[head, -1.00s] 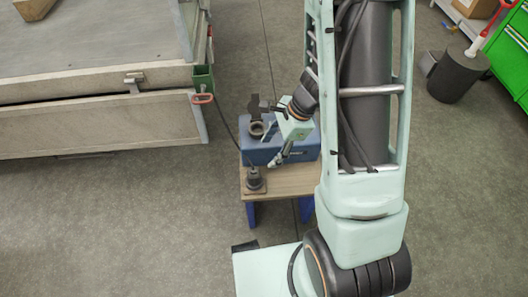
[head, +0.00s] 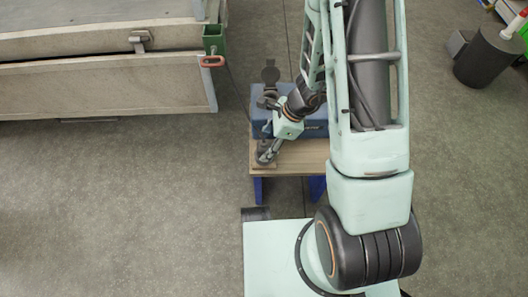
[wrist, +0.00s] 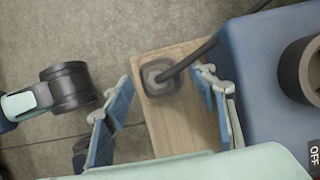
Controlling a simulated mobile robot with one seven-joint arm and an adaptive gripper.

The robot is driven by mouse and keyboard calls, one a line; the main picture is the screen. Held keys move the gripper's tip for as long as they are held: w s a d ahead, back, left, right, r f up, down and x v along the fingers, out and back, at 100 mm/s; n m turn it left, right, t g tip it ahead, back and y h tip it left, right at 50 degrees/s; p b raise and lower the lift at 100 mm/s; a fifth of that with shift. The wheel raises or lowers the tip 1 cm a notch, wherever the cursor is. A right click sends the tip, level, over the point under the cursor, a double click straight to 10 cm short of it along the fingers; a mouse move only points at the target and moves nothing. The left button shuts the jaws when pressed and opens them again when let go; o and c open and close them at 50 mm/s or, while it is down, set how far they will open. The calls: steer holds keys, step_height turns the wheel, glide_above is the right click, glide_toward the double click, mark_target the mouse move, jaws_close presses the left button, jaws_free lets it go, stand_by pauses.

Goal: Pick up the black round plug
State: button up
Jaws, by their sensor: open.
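The black round plug (wrist: 160,78) stands on the wooden top of a small stand (wrist: 178,125), with a black cable running from it to the upper right in the wrist view. My gripper (wrist: 165,77) is open, one finger on each side of the plug, with a visible gap on the left. I cannot tell whether the fingers reach down to the plug's height. In the head view my gripper (head: 265,157) is over the stand's left part and largely hides the plug.
A blue box (wrist: 250,85) with a black round socket (wrist: 308,70) stands right beside the plug. In the head view a trailer (head: 110,85) with a green bracket (head: 213,40) is at the upper left. A black bin (head: 487,58) stands at upper right. Floor on the left is clear.

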steer(key=shift+x, duration=0.9)
steer(key=shift+c, duration=0.3)
steer(key=c, duration=0.8)
steer(key=shift+r, duration=0.2)
